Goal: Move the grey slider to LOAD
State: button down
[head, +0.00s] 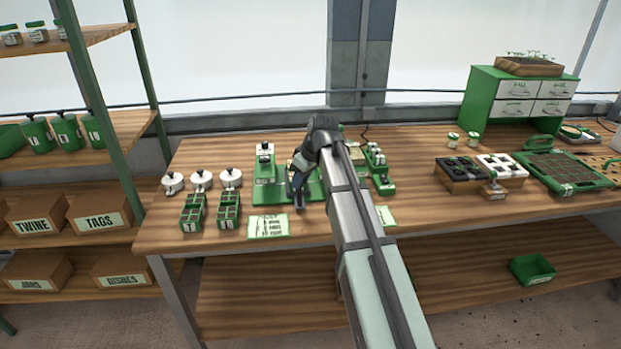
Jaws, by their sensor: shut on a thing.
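The green tray seeder (269,192) stands near the front of the bench, left of the middle. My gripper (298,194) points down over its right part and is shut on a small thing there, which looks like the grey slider. The slider itself is mostly hidden by the fingers and is too small to make out clearly. My arm crosses the picture from the lower right and covers part of the seeder's right side. I cannot read the LOAD mark or tell the slider's position along its track.
Two green cell trays (193,213) and several white lidded pots (201,179) stand to the left. A white-and-green card (268,226) lies in front. A green block with small pots (376,158) stands close on the right.

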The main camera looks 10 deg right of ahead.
jog(key=shift+a, duration=0.1)
jog(key=c, duration=0.9)
grip_release()
jog(key=v, duration=1.4)
